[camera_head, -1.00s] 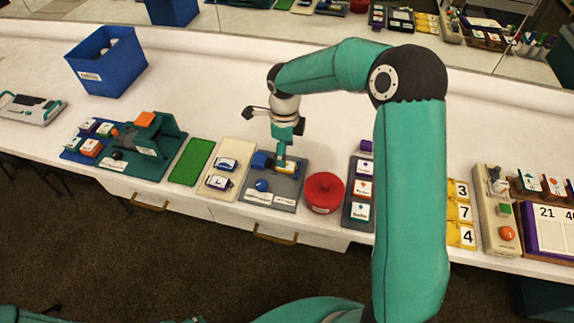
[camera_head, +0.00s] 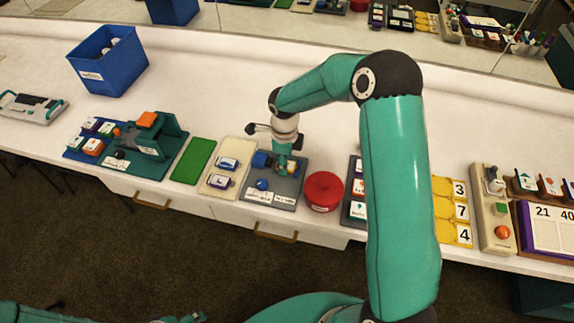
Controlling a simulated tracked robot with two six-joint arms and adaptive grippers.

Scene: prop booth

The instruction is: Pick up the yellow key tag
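A small yellow piece (camera_head: 292,168), perhaps the yellow key tag, shows on the grey tray (camera_head: 288,188) near the middle of the counter. My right gripper (camera_head: 283,160) points down over this tray, right beside the yellow piece and partly covering it. The fingertips are too small and hidden to tell whether they are open, shut or touching it. At the bottom edge a small teal end (camera_head: 190,318), likely my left gripper, is mostly cut off.
A cream tray (camera_head: 213,190) with two tags and a green mat (camera_head: 193,161) lie left of the grey tray. A red round tin (camera_head: 323,190) stands close on its right. My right arm partly covers a dark tag board (camera_head: 356,190).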

